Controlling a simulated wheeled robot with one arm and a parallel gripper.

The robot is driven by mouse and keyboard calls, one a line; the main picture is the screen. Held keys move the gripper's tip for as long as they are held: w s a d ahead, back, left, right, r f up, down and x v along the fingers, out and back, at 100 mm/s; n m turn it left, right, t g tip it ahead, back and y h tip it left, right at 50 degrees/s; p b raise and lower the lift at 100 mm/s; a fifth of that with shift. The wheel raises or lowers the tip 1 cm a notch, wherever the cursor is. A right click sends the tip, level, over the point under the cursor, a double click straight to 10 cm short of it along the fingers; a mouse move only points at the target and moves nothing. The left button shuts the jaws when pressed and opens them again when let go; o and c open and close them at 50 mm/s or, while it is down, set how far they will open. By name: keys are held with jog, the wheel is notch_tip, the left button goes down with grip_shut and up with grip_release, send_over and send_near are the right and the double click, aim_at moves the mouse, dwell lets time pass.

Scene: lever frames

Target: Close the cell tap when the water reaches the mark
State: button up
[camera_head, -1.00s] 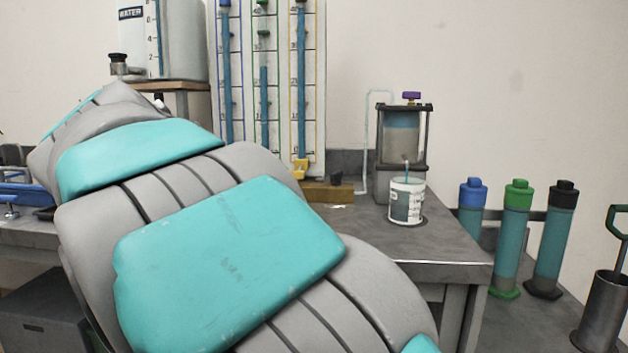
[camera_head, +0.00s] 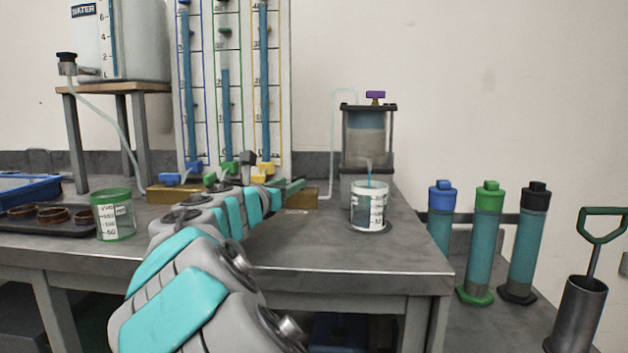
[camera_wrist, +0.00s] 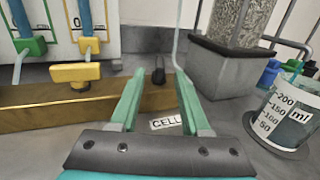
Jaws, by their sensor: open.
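The cell tap (camera_wrist: 158,72) is a small dark handle on the brass block (camera_wrist: 40,108) in the wrist view, behind a label reading CELL. My gripper (camera_wrist: 160,88) is open, its two green fingers on either side of the tap. I cannot tell whether they touch it. In the head view my gripper (camera_head: 285,185) is at the block and hides the tap. A beaker (camera_head: 368,207) stands under the cell (camera_head: 368,135), and a thin stream falls into it. Its scale shows in the wrist view (camera_wrist: 290,112); the exact water level is hard to read.
A green-rimmed beaker (camera_head: 115,215) stands on the left of the bench. Capped cylinders (camera_head: 485,240) stand at right. Bench front, below the beaker, is clear.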

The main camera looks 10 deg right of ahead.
aim_at(299, 176)
jog(key=x, duration=0.4)
jog(key=shift+w+f, duration=0.1)
jog(key=shift+f, duration=0.05)
jog(key=shift+x, duration=0.75)
jog(key=shift+c, duration=0.2)
grip_shut()
